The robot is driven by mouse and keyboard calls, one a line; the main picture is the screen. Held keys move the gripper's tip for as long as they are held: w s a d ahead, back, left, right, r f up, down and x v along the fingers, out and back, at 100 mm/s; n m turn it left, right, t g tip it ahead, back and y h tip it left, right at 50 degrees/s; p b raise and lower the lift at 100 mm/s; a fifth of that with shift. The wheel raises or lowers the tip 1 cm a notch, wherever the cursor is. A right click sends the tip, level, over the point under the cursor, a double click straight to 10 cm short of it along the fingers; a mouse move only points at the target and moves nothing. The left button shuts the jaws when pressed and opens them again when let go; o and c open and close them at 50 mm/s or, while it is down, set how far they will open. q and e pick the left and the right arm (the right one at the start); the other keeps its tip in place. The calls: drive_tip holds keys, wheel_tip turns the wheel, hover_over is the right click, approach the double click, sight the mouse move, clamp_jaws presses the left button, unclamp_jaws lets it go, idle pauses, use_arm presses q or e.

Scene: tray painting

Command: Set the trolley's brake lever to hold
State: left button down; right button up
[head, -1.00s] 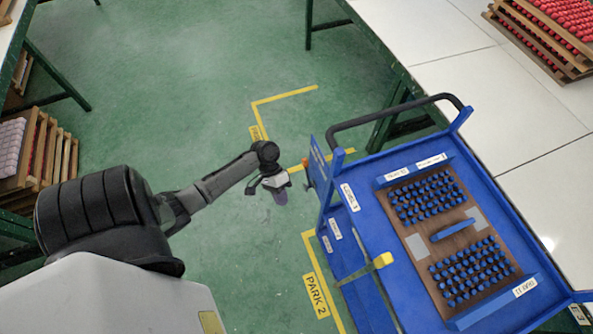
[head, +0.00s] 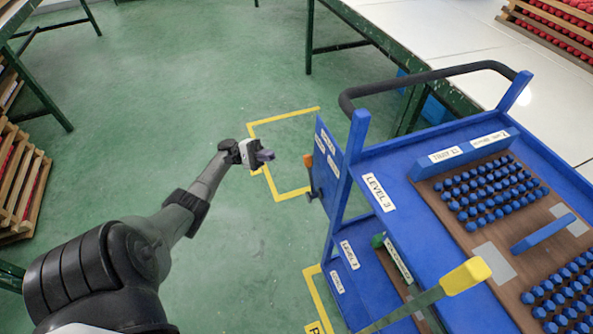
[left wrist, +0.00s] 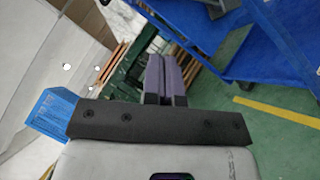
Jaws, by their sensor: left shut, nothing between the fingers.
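My right gripper is not in view.
A yellow-ended bar (head: 465,276) juts at the trolley's near side. A tray (head: 490,262) of blue pieces lies on its top. A black push handle (head: 430,77) is at the back. Worktables (head: 450,40) stand behind.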

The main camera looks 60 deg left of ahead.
sight(311, 175)
use_arm(q)
drive_tip(key=shift+a+f+t+b, duration=0.2)
drive_tip(key=shift+a+t+b, duration=0.15)
drive_tip(key=shift+a+t, duration=0.35)
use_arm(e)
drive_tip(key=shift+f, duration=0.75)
use_arm(q)
drive_tip(key=s+d+r+x, duration=0.1)
drive_tip(key=s+x, duration=0.1)
drive_tip(key=x, duration=1)
drive_tip(key=shift+d, duration=0.5)
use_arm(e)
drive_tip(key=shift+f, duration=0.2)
use_arm(q)
drive_tip(key=shift+w+d+r, duration=0.1)
drive_tip(key=shift+w+r, duration=0.05)
